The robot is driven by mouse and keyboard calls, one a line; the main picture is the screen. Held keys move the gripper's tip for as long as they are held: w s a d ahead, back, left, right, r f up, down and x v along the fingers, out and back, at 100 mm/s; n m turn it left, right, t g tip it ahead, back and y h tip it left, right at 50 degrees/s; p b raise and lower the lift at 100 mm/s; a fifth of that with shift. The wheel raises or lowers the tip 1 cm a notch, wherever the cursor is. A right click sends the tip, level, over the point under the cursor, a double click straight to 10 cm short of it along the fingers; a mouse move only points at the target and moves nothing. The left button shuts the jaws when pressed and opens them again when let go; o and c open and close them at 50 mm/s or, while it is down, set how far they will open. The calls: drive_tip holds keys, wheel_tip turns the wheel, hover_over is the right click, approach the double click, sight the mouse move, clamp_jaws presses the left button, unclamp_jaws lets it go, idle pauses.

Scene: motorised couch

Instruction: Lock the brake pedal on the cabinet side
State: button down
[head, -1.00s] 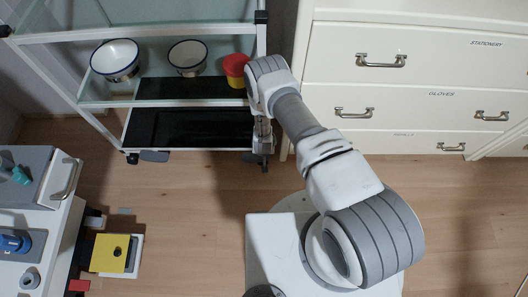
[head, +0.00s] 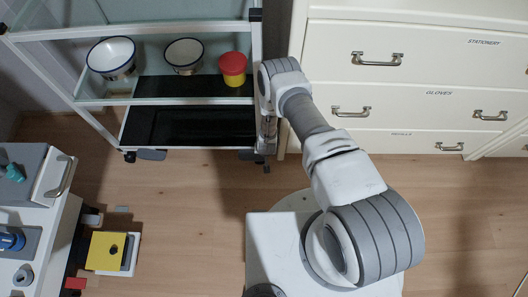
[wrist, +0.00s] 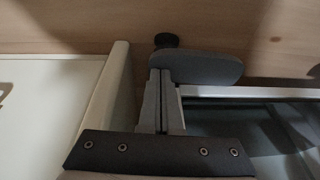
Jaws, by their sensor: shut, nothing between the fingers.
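The white-framed trolley (head: 187,144) stands at the left of the cream cabinet (head: 370,95). Its cabinet-side brake pedal (head: 251,156) is a grey flap at the lower right corner, partly hidden by my gripper. In the wrist view the pedal (wrist: 212,67) is a rounded grey plate beside a black castor (wrist: 166,40). Whether the pedal is up or down I cannot tell. My gripper (head: 265,147) points down between trolley and cabinet. In the wrist view its shut, empty fingers (wrist: 160,74) are at the pedal's left end; contact is unclear.
The other grey pedal (head: 151,155) is at the trolley's left corner. Two bowls and a red-lidded jar (head: 233,68) stand on a shelf. The gap beside the cabinet is narrow. A white cart (head: 50,210) and a yellow block (head: 105,251) are at the left; open floor lies between.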

drive_tip(key=shift+d+f, duration=0.15)
drive_tip(key=shift+f, duration=0.15)
idle(0.6)
